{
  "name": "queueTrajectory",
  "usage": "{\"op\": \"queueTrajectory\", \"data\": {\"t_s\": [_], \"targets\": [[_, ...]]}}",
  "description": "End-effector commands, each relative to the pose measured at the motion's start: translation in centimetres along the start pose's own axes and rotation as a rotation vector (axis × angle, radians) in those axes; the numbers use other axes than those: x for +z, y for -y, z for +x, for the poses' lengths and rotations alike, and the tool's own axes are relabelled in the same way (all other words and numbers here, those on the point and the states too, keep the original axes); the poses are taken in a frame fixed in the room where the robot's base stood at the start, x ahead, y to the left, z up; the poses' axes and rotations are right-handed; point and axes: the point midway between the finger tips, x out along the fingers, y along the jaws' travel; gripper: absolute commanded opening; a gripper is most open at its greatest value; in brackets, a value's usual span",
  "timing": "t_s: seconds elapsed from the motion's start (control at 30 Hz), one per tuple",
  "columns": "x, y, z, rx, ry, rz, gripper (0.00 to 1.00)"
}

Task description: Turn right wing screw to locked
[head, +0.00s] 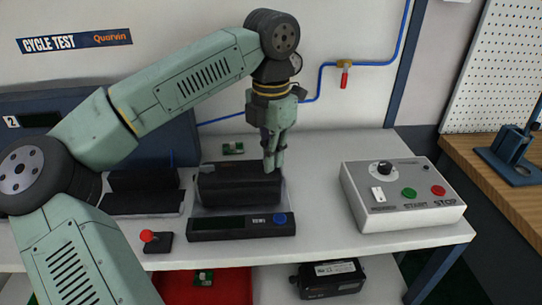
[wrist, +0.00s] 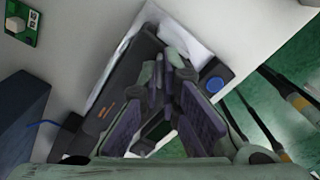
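A black positioner unit (head: 240,187) sits in a pale, clear-edged housing on the bench, with a dark front panel (head: 225,230) and a blue button (head: 280,218). My gripper (head: 272,163) points down at the unit's right end, its fingers close together. In the wrist view, the unit (wrist: 125,75) lies beyond the fingers and the blue button (wrist: 213,83) is to their right. The fingertips (wrist: 168,78) converge there, with a small grey part just beyond them. I cannot make out the right wing screw or whether the fingers touch it.
A grey control box (head: 402,195) with a knob and coloured buttons stands to the right. A red-knobbed switch (head: 148,238) is at the front left. A green circuit board (head: 233,148) lies behind the unit. The bench between unit and control box is clear.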

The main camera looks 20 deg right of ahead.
Motion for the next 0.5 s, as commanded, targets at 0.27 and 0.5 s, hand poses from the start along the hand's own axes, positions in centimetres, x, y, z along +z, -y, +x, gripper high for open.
{"op": "queueTrajectory", "data": {"t_s": [0.27, 0.5], "targets": [[-0.03, -0.01, 0.0, 0.0, -0.001, 0.257, 0.0], [-0.03, -0.01, -0.01, 0.0, -0.001, 0.45, 0.0]]}}
